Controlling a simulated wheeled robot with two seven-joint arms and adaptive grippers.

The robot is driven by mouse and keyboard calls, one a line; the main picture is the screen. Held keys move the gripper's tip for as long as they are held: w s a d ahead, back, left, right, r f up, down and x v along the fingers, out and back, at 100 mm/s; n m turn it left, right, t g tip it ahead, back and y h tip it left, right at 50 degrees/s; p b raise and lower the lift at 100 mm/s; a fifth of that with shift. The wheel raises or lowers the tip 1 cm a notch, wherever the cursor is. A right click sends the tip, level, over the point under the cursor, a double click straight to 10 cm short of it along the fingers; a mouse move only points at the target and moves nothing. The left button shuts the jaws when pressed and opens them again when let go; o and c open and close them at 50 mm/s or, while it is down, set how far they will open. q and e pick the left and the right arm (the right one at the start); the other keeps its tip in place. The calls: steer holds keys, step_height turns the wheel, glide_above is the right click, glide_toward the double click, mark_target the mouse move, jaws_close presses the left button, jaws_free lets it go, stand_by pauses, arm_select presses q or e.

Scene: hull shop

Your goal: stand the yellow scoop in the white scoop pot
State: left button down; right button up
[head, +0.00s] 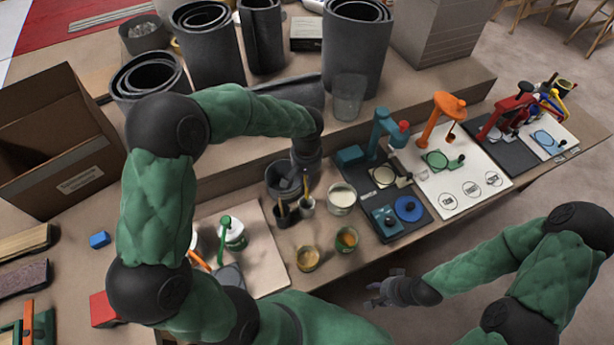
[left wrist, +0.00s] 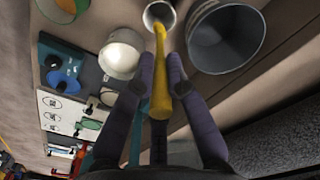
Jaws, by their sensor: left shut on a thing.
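My left gripper (left wrist: 160,82) is shut on the yellow scoop (left wrist: 160,72). The scoop also shows in the head view (head: 305,180), upright below my dark left wrist. Its far end points into the mouth of the small white scoop pot (left wrist: 158,13), which stands on the bench in the head view (head: 307,206). The scoop's end overlaps the pot's rim, and I cannot tell how deep it sits. My right gripper (head: 380,291) is away from the pot, in front of the bench edge, with its fingers too small to read.
A grey bucket (left wrist: 225,38) stands close beside the pot. A tub of cream paint (head: 342,198) is on its other side. A dark brush pot (head: 283,214) stands next to it. Amber cups (head: 307,258) and (head: 346,240) are nearer the front edge. Stamping presses (head: 385,140) stand to the right.

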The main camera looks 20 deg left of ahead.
mark_target(307, 193)
arm_select(q)
steer(key=shift+f+b, duration=3.2)
steer(key=shift+f, duration=1.55)
steer(key=shift+c, duration=1.9)
jaws_free()
steer(key=shift+r, duration=0.15)
steer(key=shift+r+p, duration=3.7)
steer(key=shift+r, duration=1.2)
